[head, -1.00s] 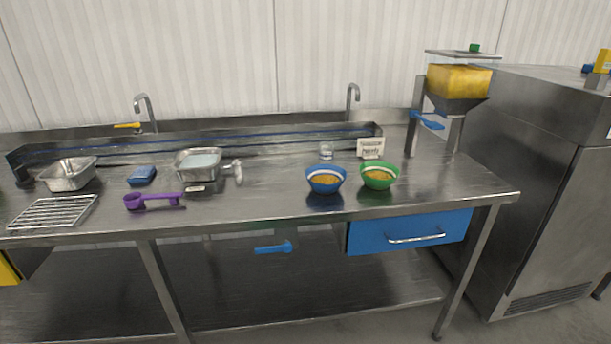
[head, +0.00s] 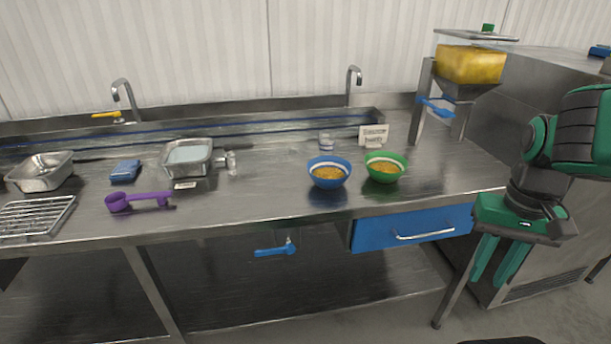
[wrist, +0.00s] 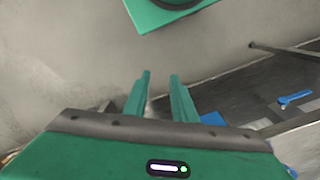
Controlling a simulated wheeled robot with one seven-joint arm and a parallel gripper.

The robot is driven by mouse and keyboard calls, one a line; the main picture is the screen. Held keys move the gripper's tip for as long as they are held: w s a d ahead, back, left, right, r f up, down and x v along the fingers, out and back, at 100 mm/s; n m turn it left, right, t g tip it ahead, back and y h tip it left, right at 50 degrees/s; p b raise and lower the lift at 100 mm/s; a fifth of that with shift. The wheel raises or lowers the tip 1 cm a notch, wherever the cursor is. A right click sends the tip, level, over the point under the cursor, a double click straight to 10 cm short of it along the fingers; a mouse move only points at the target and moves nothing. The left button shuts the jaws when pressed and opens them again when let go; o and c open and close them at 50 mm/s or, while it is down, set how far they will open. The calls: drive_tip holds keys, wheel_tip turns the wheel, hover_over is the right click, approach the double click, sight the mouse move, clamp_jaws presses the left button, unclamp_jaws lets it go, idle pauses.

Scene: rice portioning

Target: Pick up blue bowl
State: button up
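The blue bowl (head: 329,172) stands upright on the steel counter, with a white band and orange-yellow grains inside. A green bowl (head: 385,167) with similar contents stands just to its right. My gripper (head: 495,280) hangs at the right of the head view, in front of the counter's right end, pointing down and well apart from the bowl. Its two green fingers are parted with nothing between them. In the wrist view the fingers (wrist: 160,76) also show a gap. The blue bowl does not show in the wrist view.
Behind the bowls stand a small sign (head: 373,135) and a clear glass (head: 326,141). A dispenser with yellow contents (head: 470,64) stands at the back right. A purple scoop (head: 140,201) lies at left. The counter's front between scoop and blue bowl is clear.

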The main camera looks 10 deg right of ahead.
drive_tip(key=n+t+y, duration=0.3)
drive_tip(key=n+t, duration=0.3)
drive_tip(key=n, duration=1.5)
approach(330, 180)
drive_tip(key=x, duration=0.4)
drive_tip(key=shift+w+a+f, duration=0.1)
drive_tip(key=shift+w+f, duration=0.05)
drive_tip(key=shift+x, duration=3.1)
drive_tip(key=shift+c, duration=0.4)
clamp_jaws()
